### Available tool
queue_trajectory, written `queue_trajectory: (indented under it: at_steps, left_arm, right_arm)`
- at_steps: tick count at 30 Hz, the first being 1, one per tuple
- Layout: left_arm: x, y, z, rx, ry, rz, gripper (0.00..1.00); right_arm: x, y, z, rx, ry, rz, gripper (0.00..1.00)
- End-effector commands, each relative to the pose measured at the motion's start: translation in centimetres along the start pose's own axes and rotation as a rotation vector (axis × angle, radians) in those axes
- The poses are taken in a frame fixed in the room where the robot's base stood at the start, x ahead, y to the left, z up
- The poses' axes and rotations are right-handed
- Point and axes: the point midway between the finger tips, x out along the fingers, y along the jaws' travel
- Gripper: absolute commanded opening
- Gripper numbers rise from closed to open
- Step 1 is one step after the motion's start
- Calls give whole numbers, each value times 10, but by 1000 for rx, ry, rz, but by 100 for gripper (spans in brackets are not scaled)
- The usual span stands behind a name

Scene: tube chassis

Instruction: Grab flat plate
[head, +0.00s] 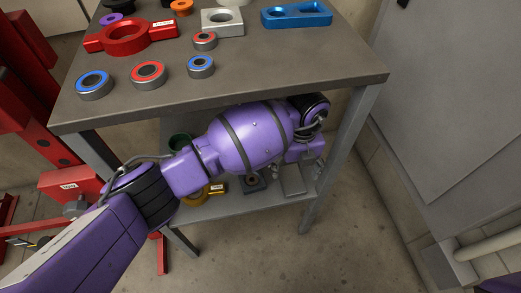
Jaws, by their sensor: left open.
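My left arm reaches in from the lower left, under the tabletop. My left gripper (316,168) points down over the right end of the lower shelf and is open, small and partly hidden by its own wrist. A grey flat plate (292,184) lies on the lower shelf, just left of and below the gripper. I cannot tell whether the fingers touch it. My right gripper is out of view.
The lower shelf (235,204) also holds a dark block with a round hole (254,182), a yellow part (216,189) and a green ring (180,141). The tabletop (270,70) above carries bearings and red, grey and blue parts. Table legs flank the shelf; a grey cabinet (440,80) stands at right.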

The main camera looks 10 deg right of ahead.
Motion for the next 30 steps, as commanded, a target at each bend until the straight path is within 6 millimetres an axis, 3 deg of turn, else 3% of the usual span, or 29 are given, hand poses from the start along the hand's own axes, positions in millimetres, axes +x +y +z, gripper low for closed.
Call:
queue_trajectory:
  at_steps: [12,21,30]
  left_arm:
    - [51,0,0,0,3,-1,73]
    - [50,0,1,0,-2,-2,71]
    - [51,0,0,0,-2,-1,32]
  right_arm:
    - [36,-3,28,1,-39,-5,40]
    - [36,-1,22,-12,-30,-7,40]
    - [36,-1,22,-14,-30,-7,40]
